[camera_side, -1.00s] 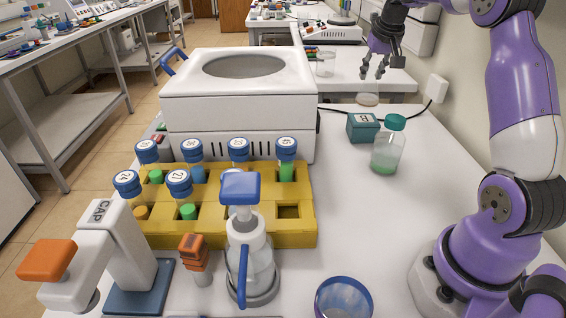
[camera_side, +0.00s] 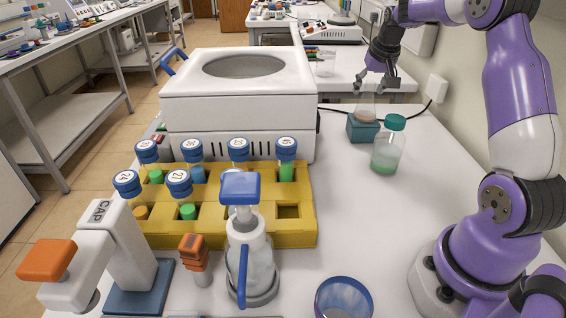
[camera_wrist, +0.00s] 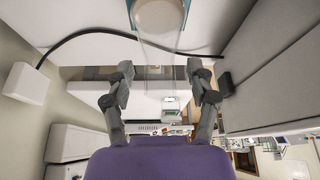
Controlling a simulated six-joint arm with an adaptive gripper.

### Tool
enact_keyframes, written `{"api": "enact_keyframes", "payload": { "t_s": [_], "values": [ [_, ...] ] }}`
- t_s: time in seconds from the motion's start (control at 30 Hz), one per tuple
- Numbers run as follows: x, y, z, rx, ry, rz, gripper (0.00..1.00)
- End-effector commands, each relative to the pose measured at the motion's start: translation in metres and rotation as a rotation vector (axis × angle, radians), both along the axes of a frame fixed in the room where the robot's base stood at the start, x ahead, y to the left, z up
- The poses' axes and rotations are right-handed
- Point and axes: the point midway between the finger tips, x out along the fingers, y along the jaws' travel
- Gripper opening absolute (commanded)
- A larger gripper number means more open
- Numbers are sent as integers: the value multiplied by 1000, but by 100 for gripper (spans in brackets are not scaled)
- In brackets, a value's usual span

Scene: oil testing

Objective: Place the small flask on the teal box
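The small flask (camera_side: 366,105), clear with a pale beige content at its bottom, stands upright on top of the teal box (camera_side: 362,132) at the back right of the white table. My gripper (camera_side: 375,86) is open just above and around the flask's upper part, its fingers spread. In the wrist view the fingers (camera_wrist: 160,72) are wide apart with a gap on each side of the clear flask (camera_wrist: 158,17). A little of the teal box shows beside its base. The flask's clear neck is hard to make out.
A green-capped bottle (camera_side: 388,150) stands just right of the teal box. A large white machine (camera_side: 240,105) is to the left. A yellow rack (camera_side: 240,205) with blue-capped vials is in front of it. A black cable (camera_wrist: 90,32) runs behind. The table's middle right is clear.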

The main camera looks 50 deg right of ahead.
Motion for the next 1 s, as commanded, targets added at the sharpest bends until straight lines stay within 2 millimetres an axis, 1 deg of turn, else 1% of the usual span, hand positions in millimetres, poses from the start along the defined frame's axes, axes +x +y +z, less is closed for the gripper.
{"api": "enact_keyframes", "payload": {
  "t_s": [0.13,0.23,0.6,0.7,0.8,0.87,0.97,1.0],
  "values": [
    [0,0,3,-1,-2,0,65],
    [-3,2,14,-2,-2,0,65],
    [-27,23,89,-3,-4,0,65],
    [-31,27,102,-2,-2,1,65],
    [-34,32,111,-2,-2,5,65],
    [-34,43,115,-3,-4,26,65],
    [-36,83,121,-10,-12,107,65],
    [-39,106,122,-13,-17,156,65]
  ]
}}
